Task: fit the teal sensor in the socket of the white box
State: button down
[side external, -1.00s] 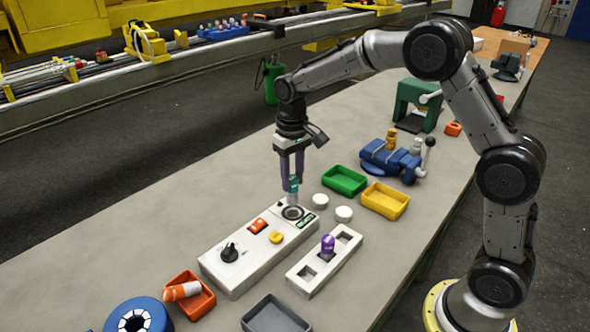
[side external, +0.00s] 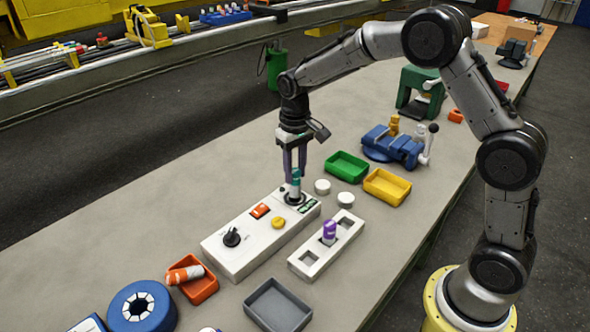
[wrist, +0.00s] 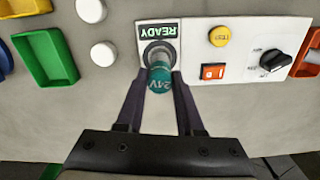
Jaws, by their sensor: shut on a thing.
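The white box (side external: 250,243) lies on the bench, with its round dark socket (wrist: 158,50) at the end beside a green READY label (wrist: 158,31). The teal sensor (side external: 295,174) stands roughly upright over this socket, with a paler lower part. In the wrist view the sensor (wrist: 160,78) is marked 24V, and its lower end overlaps the socket ring. I cannot tell how deep it sits. My gripper (side external: 295,177) points down and is shut on the sensor, a finger on each side. The fingers (wrist: 158,80) also show in the wrist view.
A white holder (side external: 312,262) with a purple part (side external: 329,231) stands beside the box. Two white round caps (side external: 345,199), a green tray (side external: 346,167) and a yellow tray (side external: 387,186) are nearby. The box carries an orange switch (side external: 260,210), yellow button (side external: 278,223) and black knob (side external: 232,237).

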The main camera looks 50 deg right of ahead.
aim_at(295, 183)
jog(key=shift+f, duration=1.2)
dwell(1.2)
jog(key=shift+f, duration=0.35)
jog(key=shift+f, duration=0.5)
jog(key=shift+c, duration=2.3)
grip_release()
jog(key=shift+r, duration=0.1)
jog(key=shift+r, duration=3.45)
